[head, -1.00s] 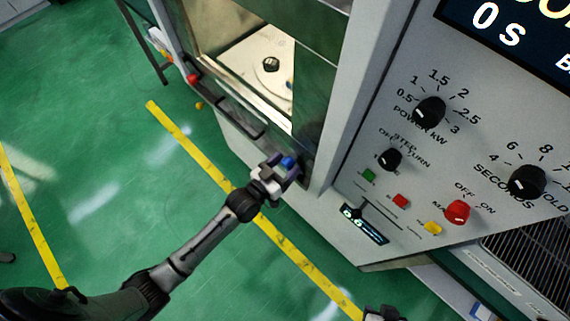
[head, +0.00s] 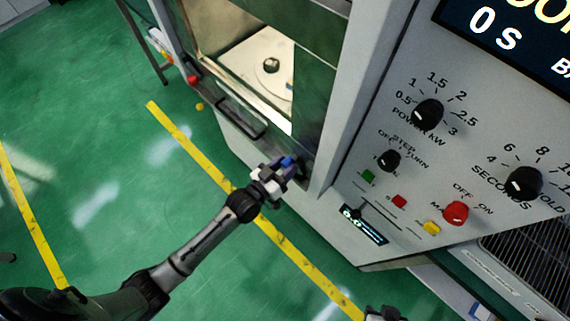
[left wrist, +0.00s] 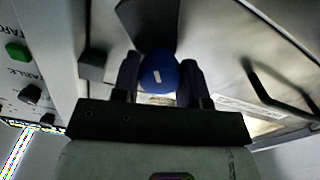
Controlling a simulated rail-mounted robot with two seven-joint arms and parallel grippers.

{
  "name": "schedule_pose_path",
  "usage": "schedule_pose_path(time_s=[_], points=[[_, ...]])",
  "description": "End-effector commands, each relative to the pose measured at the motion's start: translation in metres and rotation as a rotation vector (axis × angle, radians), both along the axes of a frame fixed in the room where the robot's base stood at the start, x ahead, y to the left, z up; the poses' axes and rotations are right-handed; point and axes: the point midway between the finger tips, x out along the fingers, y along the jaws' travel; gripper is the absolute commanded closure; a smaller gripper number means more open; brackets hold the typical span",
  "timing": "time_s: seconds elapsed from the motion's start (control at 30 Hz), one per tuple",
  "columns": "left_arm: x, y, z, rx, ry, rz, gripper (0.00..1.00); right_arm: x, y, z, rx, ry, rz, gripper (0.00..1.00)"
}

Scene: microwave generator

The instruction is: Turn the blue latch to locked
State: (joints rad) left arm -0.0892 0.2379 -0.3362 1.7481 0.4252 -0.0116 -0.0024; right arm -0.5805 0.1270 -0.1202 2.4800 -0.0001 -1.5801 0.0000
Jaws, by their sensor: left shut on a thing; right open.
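The blue latch (head: 287,161) is on the lower front of the microwave cabinet, beside the door opening. My left gripper (head: 280,168) is shut on the latch. In the left wrist view its two dark fingers (left wrist: 160,82) press on either side of the knob. The latch's base is partly hidden by the fingers. My right gripper (head: 383,313) shows only in part at the bottom edge of the head view, open and away from the latch.
The control panel with the black power knob (head: 428,114), black seconds knob (head: 524,183) and red knob (head: 455,213) stands right of the latch. A door handle (head: 243,117) is to the left. A turntable (head: 277,75) shows inside the chamber. Green floor lies open at left.

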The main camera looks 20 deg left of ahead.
Motion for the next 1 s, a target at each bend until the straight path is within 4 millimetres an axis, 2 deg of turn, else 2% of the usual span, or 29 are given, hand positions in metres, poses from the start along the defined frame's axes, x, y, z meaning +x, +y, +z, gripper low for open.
schedule_pose_path(time_s=[0.4,1.0], points=[[0.0,0.0,0.002,-0.332,0.13,-0.001,0.84,0.0,0.002,0.023,0.007,0.0,-0.005,0.57],[0.0,0.0,0.0,-0.867,0.334,0.0,0.84,0.0,0.003,0.031,0.01,-0.001,-0.006,0.57]])
